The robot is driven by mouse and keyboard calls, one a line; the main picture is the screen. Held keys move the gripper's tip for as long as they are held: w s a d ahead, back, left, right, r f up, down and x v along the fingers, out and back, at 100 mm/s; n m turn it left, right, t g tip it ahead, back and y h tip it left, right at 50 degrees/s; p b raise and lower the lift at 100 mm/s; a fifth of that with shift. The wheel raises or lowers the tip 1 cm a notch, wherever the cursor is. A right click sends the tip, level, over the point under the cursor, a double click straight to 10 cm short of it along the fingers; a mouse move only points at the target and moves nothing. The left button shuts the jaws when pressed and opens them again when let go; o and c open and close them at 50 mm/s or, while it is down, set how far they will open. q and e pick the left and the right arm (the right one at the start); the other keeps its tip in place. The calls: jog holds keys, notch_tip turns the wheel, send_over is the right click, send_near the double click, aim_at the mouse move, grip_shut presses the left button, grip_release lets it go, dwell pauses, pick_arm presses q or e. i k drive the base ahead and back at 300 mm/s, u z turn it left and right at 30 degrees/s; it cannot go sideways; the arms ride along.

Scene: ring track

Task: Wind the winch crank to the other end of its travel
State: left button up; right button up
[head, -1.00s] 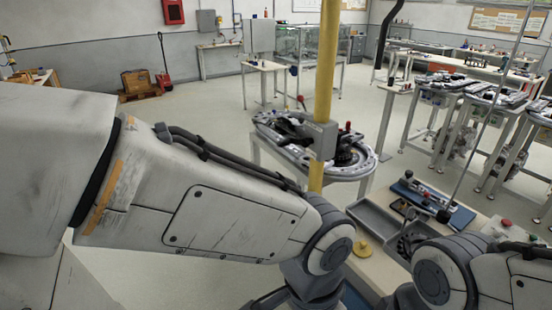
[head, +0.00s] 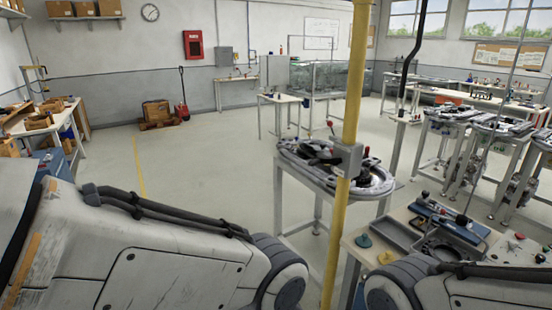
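I cannot make out a winch crank for certain. A blue device (head: 452,222) with dark knobs lies on the workbench (head: 372,259) at the lower right; whether it carries the crank is too small to tell. Neither gripper is in view. My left arm fills the lower left and my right arm the lower right, in front of the bench's near part. Both arms end out of the picture or hidden behind their own links.
A yellow post (head: 350,110) stands before an oval ring track (head: 375,186) on a stand. The bench holds a grey tray (head: 390,232), a green knob (head: 363,241) and a yellow piece (head: 386,257). More stations (head: 500,128) stand at right. Open floor (head: 205,165) lies at left-centre.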

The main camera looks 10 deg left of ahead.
aim_at(335, 161)
jog(key=u, duration=0.85)
jog(key=i, duration=1.9)
jog(key=z, duration=0.75)
